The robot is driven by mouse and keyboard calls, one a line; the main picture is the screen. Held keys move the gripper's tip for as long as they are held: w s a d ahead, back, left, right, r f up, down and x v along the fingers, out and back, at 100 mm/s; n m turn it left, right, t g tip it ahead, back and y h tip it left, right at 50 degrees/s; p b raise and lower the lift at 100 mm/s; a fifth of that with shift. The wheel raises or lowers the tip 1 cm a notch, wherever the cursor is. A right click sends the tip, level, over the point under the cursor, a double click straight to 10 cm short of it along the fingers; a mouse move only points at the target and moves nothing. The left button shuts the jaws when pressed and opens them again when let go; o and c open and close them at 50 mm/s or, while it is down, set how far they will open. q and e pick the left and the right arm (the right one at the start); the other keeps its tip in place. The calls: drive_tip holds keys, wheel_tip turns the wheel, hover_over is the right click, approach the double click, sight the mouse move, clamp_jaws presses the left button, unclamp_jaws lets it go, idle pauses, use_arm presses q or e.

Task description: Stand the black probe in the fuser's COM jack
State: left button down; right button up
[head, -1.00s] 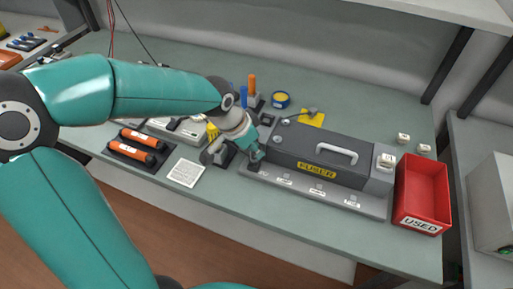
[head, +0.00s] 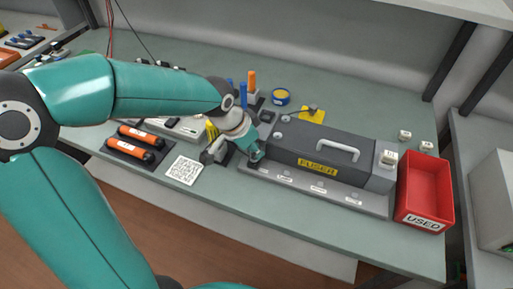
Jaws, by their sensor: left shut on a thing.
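The fuser (head: 290,142) is a long dark grey unit with a pale handle and a yellow FUSER label. It stands on a grey base strip (head: 330,197) with several small white labels along its front; I cannot read which is COM. My left gripper (head: 257,157) is at the left end of this strip, close beside the fuser's left end. It is shut on a small dark thing, apparently the black probe, mostly hidden by the fingers. I cannot tell whether its tip touches a jack. My right gripper is not in view.
A red USED bin (head: 426,187) stands right of the fuser. A printed white card (head: 184,170) and orange cartridges (head: 141,140) lie left of the gripper. A yellow roll (head: 281,97) and yellow pad (head: 312,114) lie behind. The table's front right is clear.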

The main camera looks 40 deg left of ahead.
use_arm(q)
drive_tip(key=c, duration=0.9)
unclamp_jaws()
drive_tip(key=shift+c, duration=0.2)
drive_tip(key=shift+r, duration=0.1)
drive_tip(key=v, duration=1.1)
drive_tip(key=shift+s+r, duration=0.25)
drive_tip(key=shift+a, duration=0.1)
drive_tip(key=shift+r, duration=0.1)
